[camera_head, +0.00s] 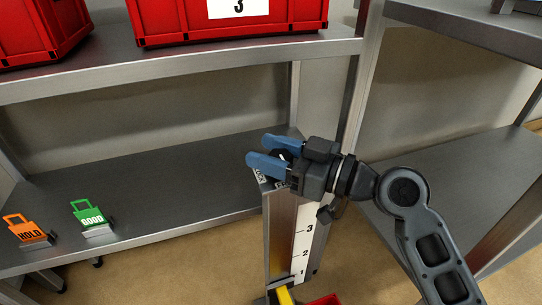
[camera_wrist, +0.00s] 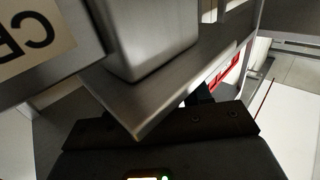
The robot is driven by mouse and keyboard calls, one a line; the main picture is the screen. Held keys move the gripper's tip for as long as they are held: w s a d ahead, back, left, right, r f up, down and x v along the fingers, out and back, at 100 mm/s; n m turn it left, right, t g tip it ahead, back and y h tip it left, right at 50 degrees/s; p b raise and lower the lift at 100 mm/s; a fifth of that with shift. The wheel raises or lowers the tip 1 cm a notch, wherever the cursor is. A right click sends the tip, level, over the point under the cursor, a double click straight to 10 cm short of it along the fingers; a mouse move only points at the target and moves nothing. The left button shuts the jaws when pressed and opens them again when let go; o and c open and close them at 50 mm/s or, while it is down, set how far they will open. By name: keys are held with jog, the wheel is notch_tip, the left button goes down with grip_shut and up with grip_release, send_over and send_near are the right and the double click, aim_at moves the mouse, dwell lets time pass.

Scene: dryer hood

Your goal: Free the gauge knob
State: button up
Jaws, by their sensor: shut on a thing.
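My gripper (camera_head: 257,151), with blue fingers, is at the top of the grey gauge post (camera_head: 283,225) in the head view. The post has a white scale (camera_head: 305,248) marked 1, 2 and 3. The fingers are shut on a small dark thing at the post's top, which I take for the gauge knob; they mostly hide it. A small printed label shows just below the fingers. In the wrist view a grey metal block and plate (camera_wrist: 150,85) fill the upper middle, close to my gripper's dark body. The fingertips and the knob are not clear there.
An orange HOLD tag (camera_head: 27,230) and a green GOOD tag (camera_head: 90,217) stand on the lower shelf (camera_head: 170,190) at left. Red crates (camera_head: 190,22) stand on the upper shelf. A yellow piece (camera_head: 285,295) and a red edge (camera_head: 325,299) show at the post's foot.

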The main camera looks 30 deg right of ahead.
jog(key=shift+f+y, duration=0.15)
jog(key=shift+y, duration=0.15)
jog(key=o, duration=1)
jog(key=shift+c, duration=0.2)
jog(key=v, duration=0.7)
jog(key=shift+s+d, duration=0.2)
jog(key=shift+s, duration=0.15)
